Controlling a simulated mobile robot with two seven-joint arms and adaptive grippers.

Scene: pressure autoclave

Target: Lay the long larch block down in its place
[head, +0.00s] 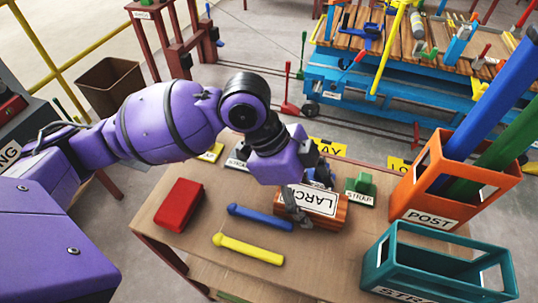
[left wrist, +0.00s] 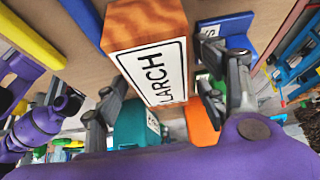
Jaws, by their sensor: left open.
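The larch block (head: 340,212) is orange-brown wood with a white LARCH label. It is on the brown table toward its right side; my gripper hides part of it. In the left wrist view the block (left wrist: 145,18) lies between my fingers, its label facing the camera. My left gripper (head: 305,190) is over the block, open, with a finger on either side. In the left wrist view the fingers of the gripper (left wrist: 170,85) stand apart; I cannot tell whether either touches the wood.
On the table (head: 160,222) lie a red block (head: 179,205), a blue bar (head: 260,217) and a yellow bar (head: 248,249). A green piece on a labelled plate (head: 361,189) is beside the larch. An orange POST crate (head: 430,205) and a teal crate (head: 435,262) stand at right.

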